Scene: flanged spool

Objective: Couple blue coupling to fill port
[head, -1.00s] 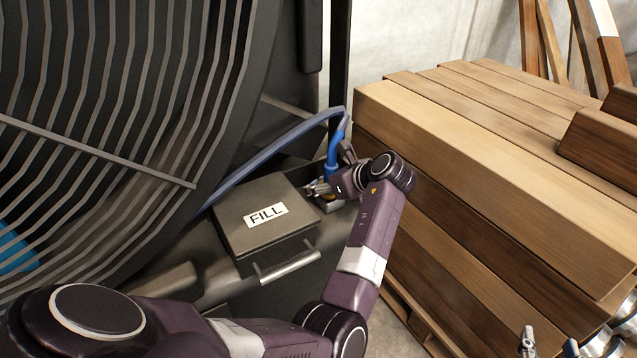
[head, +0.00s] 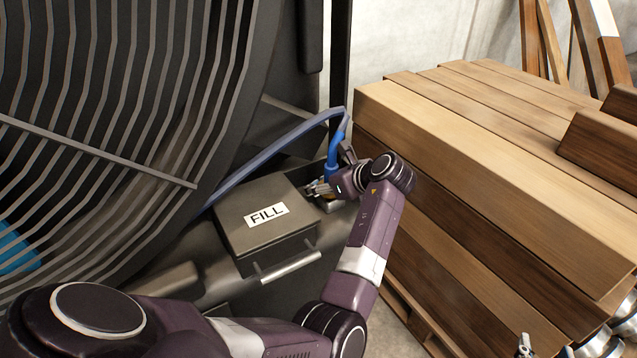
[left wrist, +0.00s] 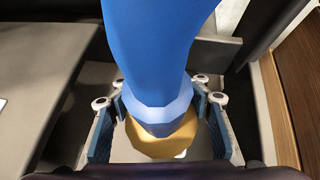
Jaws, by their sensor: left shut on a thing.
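The blue coupling (head: 331,168) stands nearly upright on the end of a blue hose, beside the box marked FILL (head: 266,215). My left gripper (head: 325,190) is shut on it, and in the left wrist view the fingers flank the coupling (left wrist: 160,112) on both sides. A brass-coloured ring (left wrist: 162,143) shows directly below the blue collar; I cannot tell whether it belongs to the coupling or to the fill port. The fill port is not clearly seen behind my gripper. The tip of my right gripper (head: 525,346) shows at the bottom edge, too cut off to judge.
The hose (head: 275,147) arches from behind the large slatted reel (head: 120,110) to the coupling. The FILL box has a grey handle (head: 290,267) in front. Stacked timber (head: 480,150) stands close on the right of my left gripper. A dark post (head: 340,60) rises behind.

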